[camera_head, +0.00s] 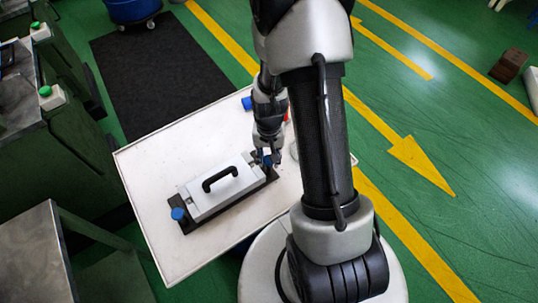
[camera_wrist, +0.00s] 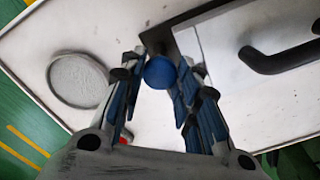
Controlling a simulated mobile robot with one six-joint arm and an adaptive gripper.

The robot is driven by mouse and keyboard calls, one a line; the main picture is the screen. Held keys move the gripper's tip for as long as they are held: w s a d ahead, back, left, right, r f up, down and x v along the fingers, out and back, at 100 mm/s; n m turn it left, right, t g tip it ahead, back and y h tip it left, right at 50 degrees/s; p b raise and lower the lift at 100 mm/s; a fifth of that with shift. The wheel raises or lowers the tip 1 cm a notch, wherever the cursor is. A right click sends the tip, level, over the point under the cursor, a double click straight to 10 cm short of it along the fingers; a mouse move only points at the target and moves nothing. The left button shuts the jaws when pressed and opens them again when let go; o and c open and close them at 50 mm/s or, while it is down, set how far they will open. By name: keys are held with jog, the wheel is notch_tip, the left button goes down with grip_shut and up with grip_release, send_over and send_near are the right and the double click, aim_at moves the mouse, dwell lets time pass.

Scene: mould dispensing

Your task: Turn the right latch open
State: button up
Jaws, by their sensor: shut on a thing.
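The mould (camera_head: 222,188) is a light grey block with a black handle (camera_head: 220,179) on top and a dark base plate, lying on the white table. A blue latch knob (camera_head: 177,213) sits at its left end. The right latch (camera_wrist: 160,72) is a blue round knob at the mould's other end, beside the block's edge. My gripper (camera_wrist: 155,85) is over this right latch, with a finger on each side, shut on it. In the head view, my gripper (camera_head: 268,160) partly hides the right latch.
The white table (camera_head: 150,165) has free room around the mould. A round grey disc or dish (camera_wrist: 78,80) lies left of my gripper in the wrist view. A blue object (camera_head: 247,103) stands near the table's far edge. A small red thing (camera_wrist: 124,140) shows behind a finger.

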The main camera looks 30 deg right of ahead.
jog(key=shift+m, duration=0.6)
jog(key=o, duration=1.1)
jog(key=shift+r, duration=0.1)
notch_tip(320, 180, up, 12)
jog(key=shift+f, duration=0.1)
dwell(0.4)
